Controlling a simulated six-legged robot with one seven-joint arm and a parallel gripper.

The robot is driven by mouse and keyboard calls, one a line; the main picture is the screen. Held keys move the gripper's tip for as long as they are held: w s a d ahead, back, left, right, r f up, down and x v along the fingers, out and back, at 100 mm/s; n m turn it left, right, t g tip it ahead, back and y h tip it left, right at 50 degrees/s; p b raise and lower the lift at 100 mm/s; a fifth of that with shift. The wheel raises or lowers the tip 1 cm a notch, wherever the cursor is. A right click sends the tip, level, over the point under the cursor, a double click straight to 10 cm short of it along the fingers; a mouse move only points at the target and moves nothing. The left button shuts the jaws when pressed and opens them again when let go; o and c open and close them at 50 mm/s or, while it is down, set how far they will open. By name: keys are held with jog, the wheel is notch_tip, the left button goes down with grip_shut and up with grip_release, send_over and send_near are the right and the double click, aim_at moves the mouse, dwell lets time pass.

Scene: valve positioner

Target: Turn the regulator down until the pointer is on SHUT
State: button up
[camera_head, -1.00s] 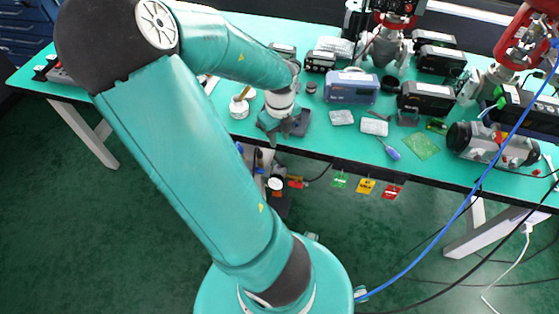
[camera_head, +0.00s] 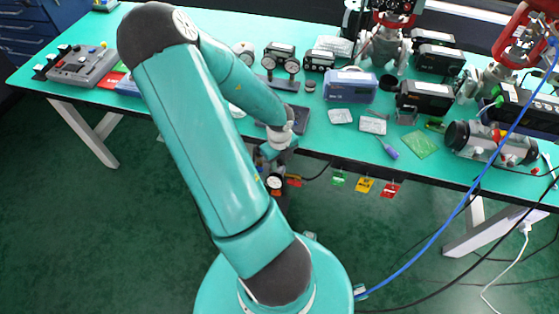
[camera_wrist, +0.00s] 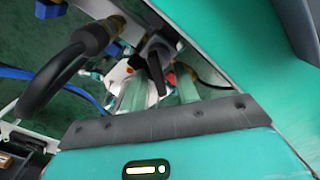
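A small round gauge with a dark rim and pale face (camera_head: 275,182) hangs below the table's front edge, with fittings around it that look like the regulator. No pointer or SHUT mark can be read. My gripper (camera_head: 268,157) is at the table's front edge, just above the gauge. In the wrist view my gripper (camera_wrist: 158,90) has two pale green fingers standing apart. A black knob-like part (camera_wrist: 160,48) shows just beyond and between them. I cannot tell whether the fingers touch it. My arm hides part of the assembly.
The green table (camera_head: 235,25) carries gauges, boxes and a purple-handled screwdriver (camera_head: 389,150). Green, yellow and red tags (camera_head: 364,185) hang from its front edge. A black hose (camera_wrist: 58,75) and blue tubing (camera_wrist: 70,92) run close left of the fingers. A blue cable (camera_head: 470,196) crosses at right.

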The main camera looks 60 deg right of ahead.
jog(key=shift+c, duration=0.2)
grip_shut()
